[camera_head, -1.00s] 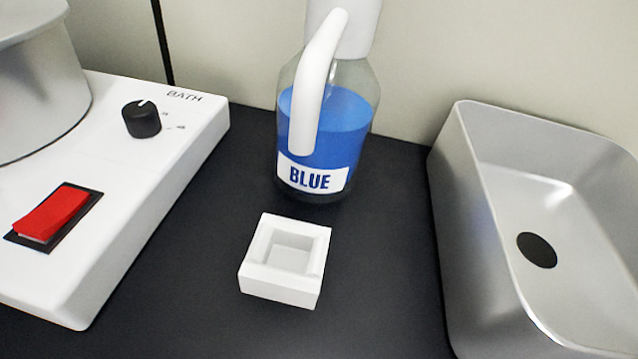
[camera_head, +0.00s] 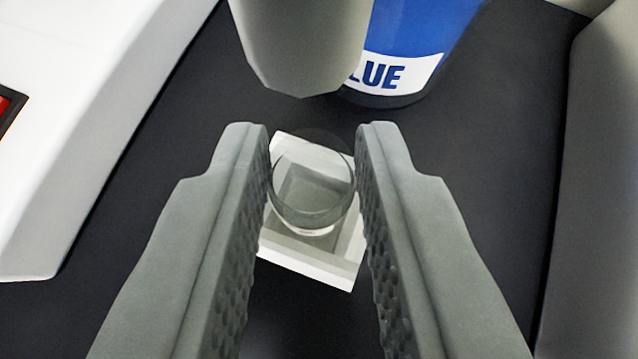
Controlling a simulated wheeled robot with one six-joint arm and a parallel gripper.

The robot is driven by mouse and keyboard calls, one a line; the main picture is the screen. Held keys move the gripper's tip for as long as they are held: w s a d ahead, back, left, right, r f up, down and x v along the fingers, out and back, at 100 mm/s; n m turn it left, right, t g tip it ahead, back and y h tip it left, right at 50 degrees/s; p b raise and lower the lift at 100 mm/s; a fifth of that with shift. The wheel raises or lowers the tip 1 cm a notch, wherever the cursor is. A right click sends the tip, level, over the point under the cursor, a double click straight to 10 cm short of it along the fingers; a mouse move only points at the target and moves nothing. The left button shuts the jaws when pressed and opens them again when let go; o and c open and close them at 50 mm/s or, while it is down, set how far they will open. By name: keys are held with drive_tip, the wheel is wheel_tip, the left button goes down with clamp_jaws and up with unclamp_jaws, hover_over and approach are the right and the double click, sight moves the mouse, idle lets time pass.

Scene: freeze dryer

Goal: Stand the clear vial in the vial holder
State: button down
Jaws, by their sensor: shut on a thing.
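My gripper (camera_head: 312,185) reaches in from the bottom of the view, and its two grey textured fingers are shut on the clear vial (camera_head: 313,212). The vial is see-through, with its round rim facing the camera. The white vial holder (camera_head: 330,268), a small block with a square recess, lies behind the vial in line with it. The holder's recess shows through the glass. I cannot tell whether the vial's bottom is inside the recess or above it. The fingers hide the holder's left and right sides in part.
A blue bottle (camera_head: 410,78) with a white label stands behind the holder. A grey rounded part (camera_head: 305,45) hangs in front of it at the top. The white bath unit (camera_head: 100,90) is at left, a grey basin (camera_head: 605,200) at right. Dark counter lies between.

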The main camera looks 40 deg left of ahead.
drive_tip(key=shift+f, duration=0.4)
drive_tip(key=shift+f, duration=0.1)
drive_tip(key=c, duration=1.2)
unclamp_jaws()
drive_tip(key=shift+s+d+r, duration=0.2)
drive_tip(key=shift+s+r, duration=0.05)
drive_tip(key=shift+r, duration=0.05)
drive_tip(key=v, duration=1.1)
drive_tip(key=shift+r, duration=0.2)
